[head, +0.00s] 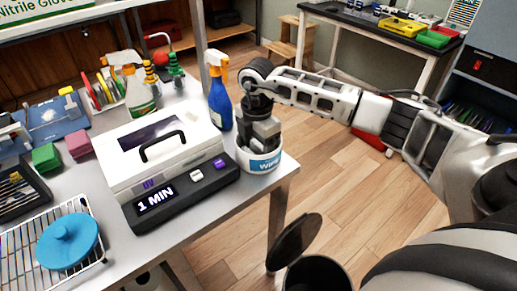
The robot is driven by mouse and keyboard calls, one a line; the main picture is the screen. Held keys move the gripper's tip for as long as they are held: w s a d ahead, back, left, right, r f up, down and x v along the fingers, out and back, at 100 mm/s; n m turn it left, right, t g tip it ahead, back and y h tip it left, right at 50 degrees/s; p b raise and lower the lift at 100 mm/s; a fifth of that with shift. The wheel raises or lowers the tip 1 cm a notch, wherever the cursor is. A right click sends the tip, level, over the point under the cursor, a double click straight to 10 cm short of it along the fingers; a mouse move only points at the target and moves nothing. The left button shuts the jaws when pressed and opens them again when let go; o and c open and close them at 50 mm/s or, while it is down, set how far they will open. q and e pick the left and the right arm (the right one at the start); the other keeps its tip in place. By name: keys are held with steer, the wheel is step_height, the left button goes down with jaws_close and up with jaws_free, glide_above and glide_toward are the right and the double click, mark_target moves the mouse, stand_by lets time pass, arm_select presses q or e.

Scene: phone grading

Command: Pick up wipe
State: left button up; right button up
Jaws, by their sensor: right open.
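The wipes tub (259,162) is a white round container with a blue band lettered "Wip", standing at the right corner of the metal table. My right gripper (262,140) points down into the top of the tub, with its fingers at the opening. It is open. The wipe itself is hidden by the gripper and the tub's rim. My left gripper is not in the head view.
A white UV box (165,150) with a "1 MIN" display stands left of the tub. A blue spray bottle (219,100) stands close behind the tub. A blue round lid (67,241) lies on a wire rack. An open bin (318,275) is on the floor below.

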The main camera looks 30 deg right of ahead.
mark_target(257, 145)
steer(key=shift+f, duration=0.2)
steer(key=c, duration=0.7)
step_height(257, 145, up, 10)
steer(key=shift+r, duration=0.1)
